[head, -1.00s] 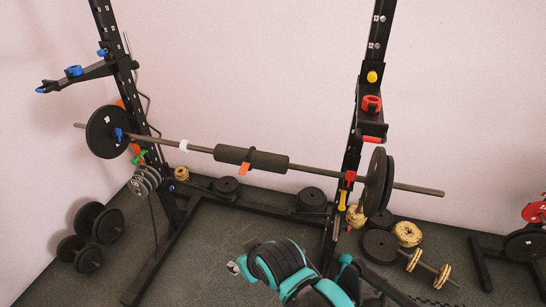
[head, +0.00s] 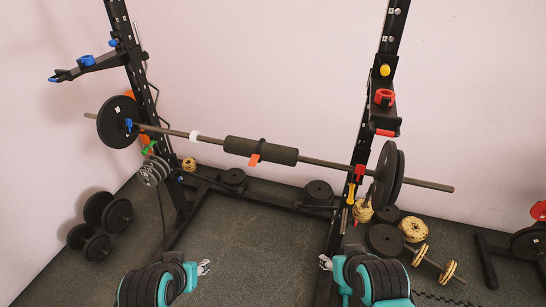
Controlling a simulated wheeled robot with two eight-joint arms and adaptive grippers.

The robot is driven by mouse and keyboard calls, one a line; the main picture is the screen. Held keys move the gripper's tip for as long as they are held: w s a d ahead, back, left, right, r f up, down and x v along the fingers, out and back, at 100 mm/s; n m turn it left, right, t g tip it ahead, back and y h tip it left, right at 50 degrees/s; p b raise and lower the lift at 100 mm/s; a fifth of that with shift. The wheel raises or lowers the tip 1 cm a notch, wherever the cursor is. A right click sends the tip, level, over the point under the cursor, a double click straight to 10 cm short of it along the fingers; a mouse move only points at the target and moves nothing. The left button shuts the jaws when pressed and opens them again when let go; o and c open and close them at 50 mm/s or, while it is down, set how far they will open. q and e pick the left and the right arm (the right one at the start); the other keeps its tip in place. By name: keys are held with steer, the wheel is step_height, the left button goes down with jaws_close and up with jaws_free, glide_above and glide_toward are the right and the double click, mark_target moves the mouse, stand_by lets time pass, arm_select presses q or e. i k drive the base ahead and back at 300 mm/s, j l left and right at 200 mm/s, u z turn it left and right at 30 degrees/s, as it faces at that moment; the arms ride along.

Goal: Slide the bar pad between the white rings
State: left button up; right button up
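The bar pad (head: 261,151) is a dark foam cylinder with a black band and an orange tag, around the grey barbell bar (head: 330,163) near its middle. One white ring (head: 194,135) is on the bar left of the pad, with a gap of bare bar between. My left gripper (head: 204,267) and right gripper (head: 325,262) are low in the view, in front of and below the bar, touching neither bar nor pad. Their fingers are too small to tell open from shut.
The bar rests across two black rack uprights, with a left plate (head: 116,122) and right plates (head: 383,175). A blue-tipped arm (head: 87,60) and a red-ringed holder (head: 384,98) project from the rack. Dumbbells (head: 92,245) lie left.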

mark_target(275, 154)
steer(key=i+j+u, duration=0.2)
steer(key=i+j, duration=0.1)
steer(key=i, duration=0.35)
steer(key=i+j+z, duration=0.1)
steer(key=i, duration=0.35)
